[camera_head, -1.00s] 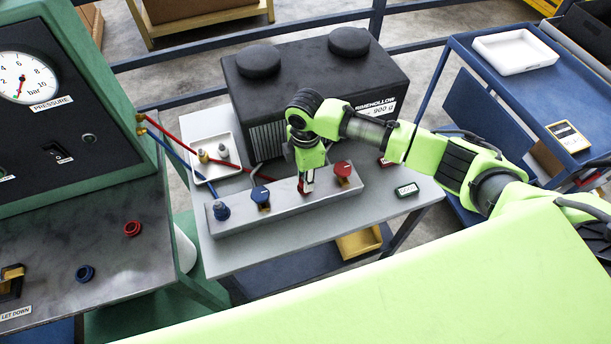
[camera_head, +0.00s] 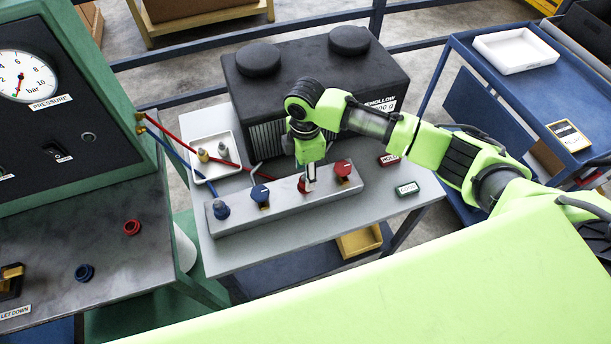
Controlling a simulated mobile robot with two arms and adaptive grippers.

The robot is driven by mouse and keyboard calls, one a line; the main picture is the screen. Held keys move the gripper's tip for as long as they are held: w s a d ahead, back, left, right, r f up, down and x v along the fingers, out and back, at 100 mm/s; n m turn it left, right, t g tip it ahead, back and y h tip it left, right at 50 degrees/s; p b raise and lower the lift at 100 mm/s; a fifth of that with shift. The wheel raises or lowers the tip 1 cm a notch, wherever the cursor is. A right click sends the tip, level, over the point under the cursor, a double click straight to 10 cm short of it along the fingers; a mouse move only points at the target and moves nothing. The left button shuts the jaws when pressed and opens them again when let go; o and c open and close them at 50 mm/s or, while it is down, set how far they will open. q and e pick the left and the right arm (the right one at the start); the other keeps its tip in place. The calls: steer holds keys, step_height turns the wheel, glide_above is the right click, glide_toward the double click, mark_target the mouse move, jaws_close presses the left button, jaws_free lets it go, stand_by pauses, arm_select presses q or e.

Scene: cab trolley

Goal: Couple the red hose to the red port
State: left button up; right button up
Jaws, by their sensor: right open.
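The red hose (camera_head: 172,136) runs from the panel side across the white tray toward the grey manifold (camera_head: 240,220). A red part (camera_head: 302,186) shows at the manifold beneath my right gripper (camera_head: 308,184); the fingers largely cover it, so I cannot tell hose end from red port or whether they are joined. My right gripper points down and is open, with its fingertips at this red part. A red valve handle (camera_head: 342,168) is to its right and a blue valve handle (camera_head: 260,193) to its left. My left gripper is not in view.
A blue hose (camera_head: 170,146) runs to a blue fitting (camera_head: 221,209) at the manifold's left end. The white tray (camera_head: 196,150) holds two fittings. A black case (camera_head: 300,85) stands behind. Loose red (camera_head: 132,228) and blue (camera_head: 85,272) rings lie on the left bench.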

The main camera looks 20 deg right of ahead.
step_height(320, 180, up, 9)
stand_by(0.3)
steer(key=o, duration=1.2)
steer(key=shift+c, duration=0.2)
step_height(320, 180, up, 9)
steer(key=p, duration=0.7)
